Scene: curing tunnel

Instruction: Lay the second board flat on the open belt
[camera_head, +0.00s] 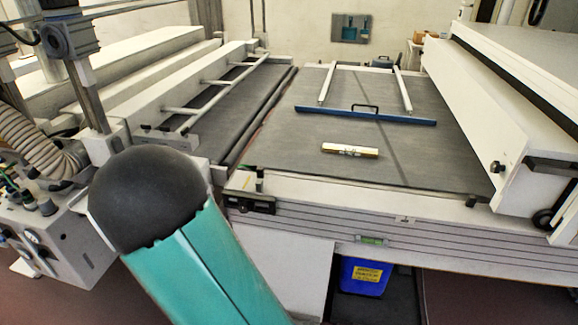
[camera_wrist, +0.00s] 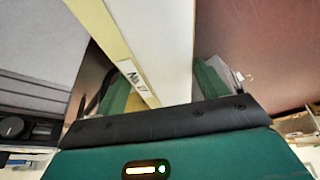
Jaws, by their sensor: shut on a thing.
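In the wrist view, my gripper (camera_wrist: 165,85) is shut on a long white board (camera_wrist: 165,35). Its narrow side edge is yellowish and carries a small white label with dark print, only partly legible. Green finger pads show on both sides of the board. The board's far end runs out of the picture. In the head view, neither my gripper nor the held board shows. The wide dark belt (camera_head: 290,165) lies flat at the centre right. A short pale board with a yellowish-brown edge (camera_head: 350,149) lies on it, right of the middle.
A blue bar with a black handle (camera_head: 365,115) crosses the belt behind the short board, with two white rods (camera_head: 328,85) beyond. A white housing (camera_head: 500,125) borders the belt on the right. The belt's near left part is clear. A blue bin (camera_head: 363,277) stands below.

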